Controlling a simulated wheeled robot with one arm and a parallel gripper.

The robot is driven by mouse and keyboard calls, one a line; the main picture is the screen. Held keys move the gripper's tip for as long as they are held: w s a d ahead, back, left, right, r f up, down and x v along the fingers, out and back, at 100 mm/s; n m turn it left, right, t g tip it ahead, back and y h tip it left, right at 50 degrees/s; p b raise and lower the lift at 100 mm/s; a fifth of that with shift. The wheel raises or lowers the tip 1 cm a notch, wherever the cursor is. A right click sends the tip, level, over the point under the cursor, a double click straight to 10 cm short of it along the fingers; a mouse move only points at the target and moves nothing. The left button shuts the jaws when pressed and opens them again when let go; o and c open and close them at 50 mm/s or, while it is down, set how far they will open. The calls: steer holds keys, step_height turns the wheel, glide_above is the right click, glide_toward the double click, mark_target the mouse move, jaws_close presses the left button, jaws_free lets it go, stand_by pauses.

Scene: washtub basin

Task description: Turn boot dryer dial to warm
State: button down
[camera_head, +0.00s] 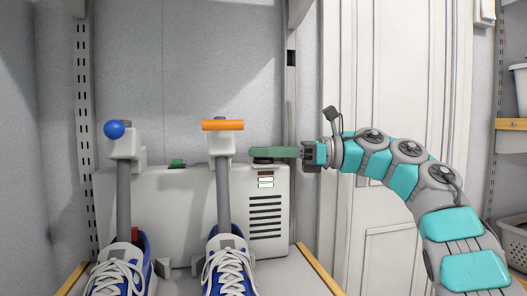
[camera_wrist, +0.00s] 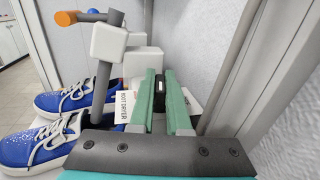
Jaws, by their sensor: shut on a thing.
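The boot dryer (camera_head: 135,200) is a pale grey box with dark vent slots on its right front. A dark dial (camera_wrist: 159,97) with a light mark sits on its top at the right end. My gripper (camera_head: 262,153) reaches in level from the right over that end. In the wrist view, the green fingers of my gripper (camera_wrist: 160,84) stand on both sides of the dial and are shut on it. In the head view the fingers mostly hide the dial. A label reading "BOOT DRYER" (camera_wrist: 124,107) shows left of the fingers. The dial's setting cannot be read.
Two upright posts stand in front of the dryer, one with a blue ball (camera_head: 114,129), one with an orange bar (camera_head: 222,125). Blue and white shoes (camera_head: 228,270) sit at their feet. A small green part (camera_head: 177,163) is on the dryer's top. A metal upright (camera_head: 291,110) stands behind my gripper.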

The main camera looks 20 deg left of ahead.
steer(key=shift+f, duration=0.25)
steer(key=c, duration=0.9)
jaws_free()
steer(key=shift+v, duration=3.9)
